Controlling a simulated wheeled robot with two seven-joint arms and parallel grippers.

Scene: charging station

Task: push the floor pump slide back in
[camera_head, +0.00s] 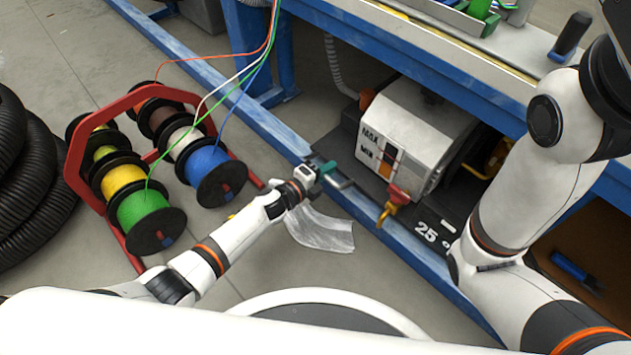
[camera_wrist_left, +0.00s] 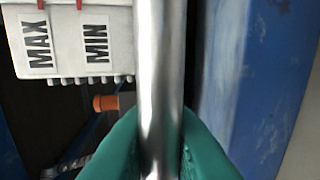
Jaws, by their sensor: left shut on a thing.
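The floor pump (camera_head: 412,128) is a pale grey box with MAX and MIN labels, standing under the blue bench. It sits on a black slide (camera_head: 436,212) marked 25, which reaches out to the blue floor beam. My left gripper (camera_head: 327,167) has teal fingers and is at a grey bar handle (camera_head: 343,184) on the slide's near left side. In the left wrist view, the teal fingers (camera_wrist_left: 160,150) are shut around the shiny metal bar (camera_wrist_left: 160,60). The pump's labelled face (camera_wrist_left: 75,40) shows behind it. My right gripper is out of view.
A blue beam (camera_head: 268,130) runs along the floor before the bench. A red rack (camera_head: 75,165) with several wire spools stands at the left, its wires rising to the bench. A grey crumpled sheet (camera_head: 322,232) lies near my left arm. A red-yellow hook (camera_head: 394,203) hangs by the slide.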

